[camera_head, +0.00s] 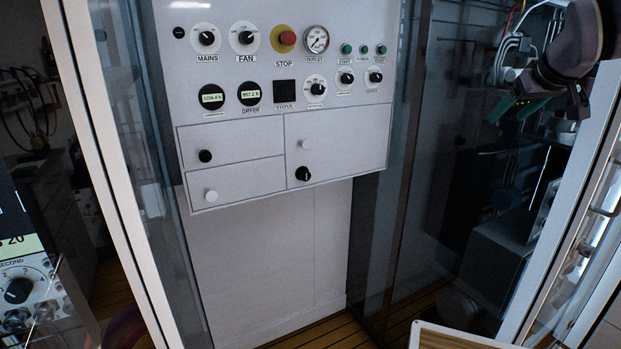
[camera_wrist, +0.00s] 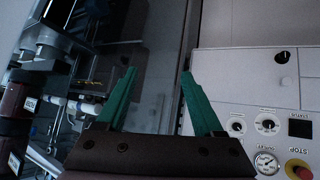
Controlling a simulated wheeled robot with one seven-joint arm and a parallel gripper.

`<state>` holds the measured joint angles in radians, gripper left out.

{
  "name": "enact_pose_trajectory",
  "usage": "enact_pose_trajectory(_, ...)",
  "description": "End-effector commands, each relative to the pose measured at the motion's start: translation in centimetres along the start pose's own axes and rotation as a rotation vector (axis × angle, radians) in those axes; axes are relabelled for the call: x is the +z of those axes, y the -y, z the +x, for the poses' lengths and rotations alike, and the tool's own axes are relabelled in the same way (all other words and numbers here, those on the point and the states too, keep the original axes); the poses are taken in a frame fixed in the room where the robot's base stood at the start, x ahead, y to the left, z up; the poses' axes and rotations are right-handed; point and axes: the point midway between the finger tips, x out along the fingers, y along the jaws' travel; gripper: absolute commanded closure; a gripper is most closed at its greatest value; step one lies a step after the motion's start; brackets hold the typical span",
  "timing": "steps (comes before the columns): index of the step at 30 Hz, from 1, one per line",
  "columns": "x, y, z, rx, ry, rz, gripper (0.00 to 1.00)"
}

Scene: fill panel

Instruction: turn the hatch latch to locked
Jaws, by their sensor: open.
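The hatch (camera_head: 345,140) is the larger grey door at the lower right of the panel. A black knob (camera_head: 302,173), which looks like its latch, sits at the hatch's lower left corner. A white knob (camera_head: 304,144) is just above it. In the wrist view the panel is upside down, with the black knob (camera_wrist: 282,57) at the upper right. My gripper (camera_head: 509,108) is well right of the hatch in the head view, apart from it. Its green fingers (camera_wrist: 158,73) are spread and empty. The latch's printed marks, if any, are too small to read.
Two drawers (camera_head: 230,149) with a black and a white knob lie left of the hatch. Dials, a red STOP button (camera_head: 287,38) and a gauge (camera_head: 316,39) are above. Glass side walls (camera_head: 408,170) and white frame posts (camera_head: 110,170) flank the panel. The area below it is bare.

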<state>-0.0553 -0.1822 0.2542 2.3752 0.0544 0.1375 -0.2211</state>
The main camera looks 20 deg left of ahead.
Motion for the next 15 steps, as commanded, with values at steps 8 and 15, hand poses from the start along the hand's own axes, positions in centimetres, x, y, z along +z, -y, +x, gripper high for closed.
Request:
enact_pose_trajectory(8,-2.6,9.2,12.0,-0.126,-0.184,-0.395,0.31)
enact_pose_trajectory(15,-1.8,19.9,19.2,-0.238,-0.411,-0.635,0.31)
